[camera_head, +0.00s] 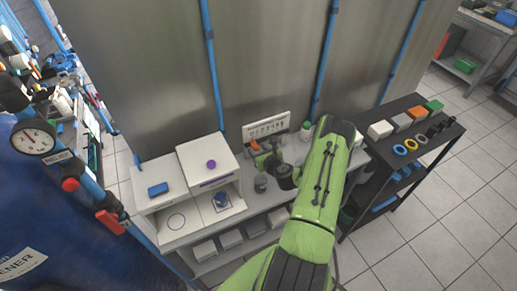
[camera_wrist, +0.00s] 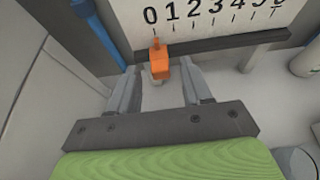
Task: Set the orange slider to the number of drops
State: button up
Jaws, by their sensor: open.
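The orange slider (camera_wrist: 160,62) sits on a dark rail (camera_wrist: 215,46) below a white number scale (camera_wrist: 220,15) in the wrist view. Its pointer is at or very near the 0 mark. My gripper (camera_wrist: 160,85) is open, with one finger on each side of the slider, and both fingers look apart from it. In the head view the scale (camera_head: 266,127) stands at the back of the bench, and the slider (camera_head: 254,145) shows small beside my gripper (camera_head: 266,158). I cannot make out any drops.
A small grey jar (camera_head: 260,184) stands in front of the scale. A dark shelf (camera_head: 385,155) with coloured blocks and rings is at the right.

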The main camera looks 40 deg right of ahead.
jog(key=shift+w+d, duration=0.1)
jog(key=shift+w, duration=0.1)
grip_shut()
jog(key=shift+f, duration=0.1)
jog(key=s+d+b, duration=0.2)
jog(key=d, duration=0.4)
jog(key=shift+d, duration=0.15)
grip_release()
